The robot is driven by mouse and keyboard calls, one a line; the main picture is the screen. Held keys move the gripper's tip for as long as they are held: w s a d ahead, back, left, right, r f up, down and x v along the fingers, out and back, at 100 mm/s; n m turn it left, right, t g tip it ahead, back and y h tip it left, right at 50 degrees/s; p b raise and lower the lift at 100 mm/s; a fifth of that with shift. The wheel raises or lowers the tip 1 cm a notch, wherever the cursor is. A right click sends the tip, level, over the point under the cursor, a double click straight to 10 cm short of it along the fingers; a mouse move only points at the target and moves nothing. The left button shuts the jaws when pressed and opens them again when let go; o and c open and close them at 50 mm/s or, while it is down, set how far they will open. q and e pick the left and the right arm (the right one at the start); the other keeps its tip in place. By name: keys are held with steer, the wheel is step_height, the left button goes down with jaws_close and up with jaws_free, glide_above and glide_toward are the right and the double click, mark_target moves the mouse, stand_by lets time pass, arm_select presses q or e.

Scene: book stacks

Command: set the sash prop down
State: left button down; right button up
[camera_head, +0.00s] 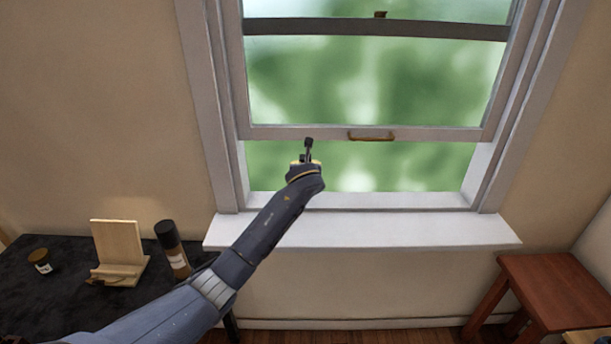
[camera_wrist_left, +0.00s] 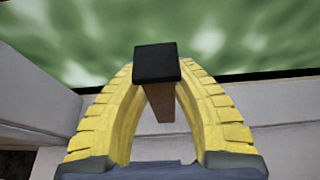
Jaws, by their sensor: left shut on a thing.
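My left gripper (camera_head: 306,161) is in front of the window opening, just below the raised sash's bottom rail (camera_head: 290,132). In the left wrist view its yellow fingers (camera_wrist_left: 157,80) are shut on the sash prop, a brown stick with a black end block (camera_wrist_left: 156,62). In the head view the prop's dark end (camera_head: 308,142) overlaps the rail; I cannot tell whether they touch. The rest of the prop is mostly hidden by the gripper. The white sill (camera_head: 400,231) lies below. My right gripper is not in view.
A dark table (camera_head: 60,300) at the left holds a small jar (camera_head: 40,261), a wooden stand (camera_head: 118,250) and a dark cylinder (camera_head: 172,248). A reddish wooden stool (camera_head: 560,285) stands at the right. The sill is clear. The sash has a brass handle (camera_head: 371,136).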

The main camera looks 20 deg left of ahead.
arm_select(q)
steer(key=shift+w+a, duration=0.15)
steer(key=shift+w, duration=0.3)
steer(key=shift+f, duration=1.75)
steer(key=shift+f, duration=0.15)
steer(key=c, duration=1.2)
jaws_free()
steer(key=shift+o, duration=0.2)
steer(key=shift+s+r, duration=0.15)
steer(key=shift+r, duration=0.05)
steer(key=v, duration=1.1)
steer(key=shift+s+r, duration=0.15)
steer(key=shift+s, duration=0.15)
